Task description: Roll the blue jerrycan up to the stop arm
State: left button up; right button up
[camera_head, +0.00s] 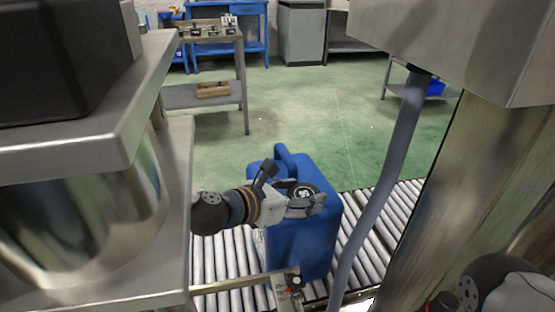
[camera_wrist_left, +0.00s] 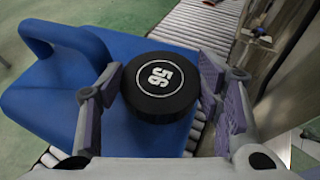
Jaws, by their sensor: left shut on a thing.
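The blue jerrycan (camera_head: 312,240) stands upright on the roller conveyor, its handle toward the far left. My left gripper (camera_head: 296,189) reaches over its top and is shut on the black cap (camera_head: 304,191). My right gripper does not show, only part of that arm at lower right.
The roller conveyor (camera_head: 211,262) runs from lower left to the right. Steel machine housings (camera_head: 160,285) stand close on both sides, and a grey hose (camera_head: 382,195) hangs right of the jerrycan. Beyond is open green floor (camera_head: 320,110) with benches and a cabinet (camera_head: 301,35).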

pick_arm(q)
jog(key=shift+s+a+f+b, duration=0.1)
jog(key=shift+s+a, duration=0.25)
jog(key=shift+a, duration=0.7)
jog(key=shift+s+a+f+b, duration=0.1)
jog(key=shift+s+a, duration=0.2)
jog(key=shift+a, duration=0.75)
jog(key=shift+s+a+f+b, duration=0.1)
jog(key=shift+s+a, duration=0.25)
jog(key=shift+a, duration=0.7)
jog(key=s+a+m+g+b, duration=0.1)
jog(key=s+a, duration=0.3)
jog(key=a, duration=0.8)
jog(key=shift+s+a+h, duration=0.15)
jog(key=shift+s+h, duration=0.05)
jog(key=shift+h, duration=0.1)
